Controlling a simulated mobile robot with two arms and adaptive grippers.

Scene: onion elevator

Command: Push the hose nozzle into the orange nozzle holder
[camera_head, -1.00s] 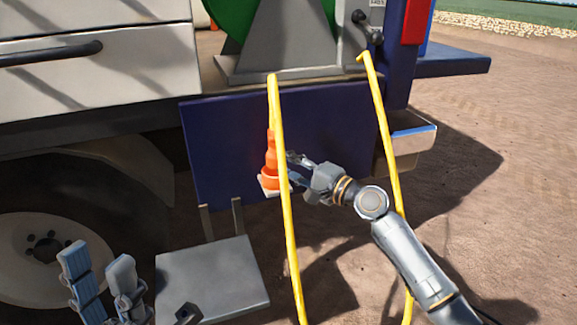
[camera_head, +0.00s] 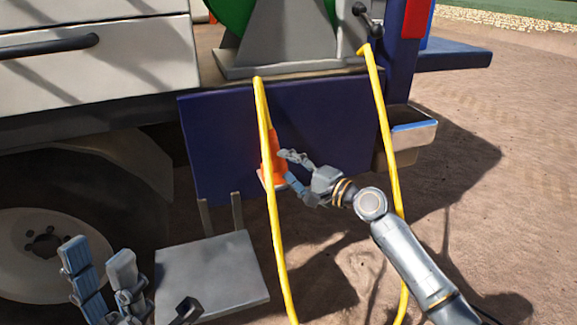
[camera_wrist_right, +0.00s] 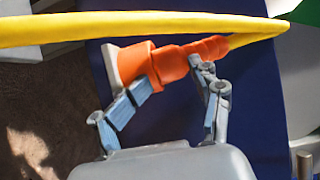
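In the right wrist view the orange stepped body (camera_wrist_right: 165,62) lies between my right gripper's fingers. The hose (camera_wrist_right: 130,24) bends back, and a yellow end meets the narrow orange tip (camera_wrist_right: 215,46). I cannot make out a separate nozzle or how deep it sits. My left gripper (camera_head: 98,262) is open and empty at the lower left.
The blue panel (camera_head: 330,130) hangs below the truck bed with the reel stand (camera_head: 285,45). A grey step (camera_head: 210,275) juts out below. A second hose length (camera_head: 388,140) runs down near my right arm. A wheel (camera_head: 45,240) is at the left.

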